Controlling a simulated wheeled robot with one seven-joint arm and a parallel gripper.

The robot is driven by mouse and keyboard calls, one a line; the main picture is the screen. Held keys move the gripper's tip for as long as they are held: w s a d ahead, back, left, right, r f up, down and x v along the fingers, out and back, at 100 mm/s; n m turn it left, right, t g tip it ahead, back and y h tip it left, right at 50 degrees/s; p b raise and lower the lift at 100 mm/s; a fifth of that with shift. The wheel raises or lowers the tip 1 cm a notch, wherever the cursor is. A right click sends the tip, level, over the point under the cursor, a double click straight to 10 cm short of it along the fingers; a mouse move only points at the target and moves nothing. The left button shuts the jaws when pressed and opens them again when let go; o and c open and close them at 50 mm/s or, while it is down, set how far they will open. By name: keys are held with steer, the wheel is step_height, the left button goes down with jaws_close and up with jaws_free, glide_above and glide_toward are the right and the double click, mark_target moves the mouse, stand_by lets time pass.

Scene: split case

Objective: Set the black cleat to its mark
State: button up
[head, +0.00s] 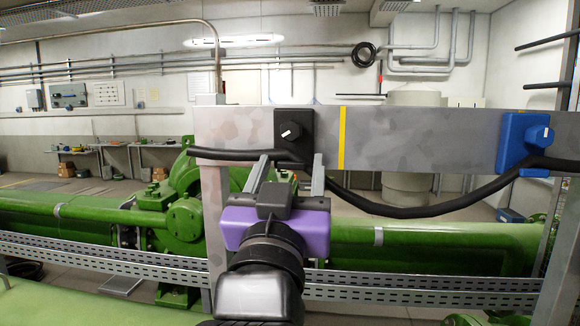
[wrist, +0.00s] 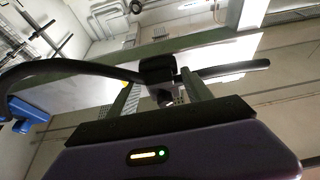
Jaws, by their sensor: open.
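The black cleat (head: 294,132) sits on the face of the grey metal beam (head: 420,135), its knob showing a white pointer. A yellow stripe (head: 342,138), likely the mark, crosses the beam to the right of the cleat, with a gap between. A black cable (head: 400,211) runs through the cleat's lower part. My gripper (head: 291,160) is open and empty below the cleat, one finger to each side of its lower part. In the wrist view the cleat (wrist: 157,70) shows between and beyond the fingertips (wrist: 160,84). Whether either finger touches it I cannot tell.
A blue cleat (head: 524,142) sits at the beam's right end, with the cable sagging between the two cleats. A grey post (head: 214,220) stands left of my gripper. Green pipework (head: 420,248) and slotted grey rails (head: 420,290) lie below the beam.

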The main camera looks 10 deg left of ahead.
jaws_close()
stand_by(1.3)
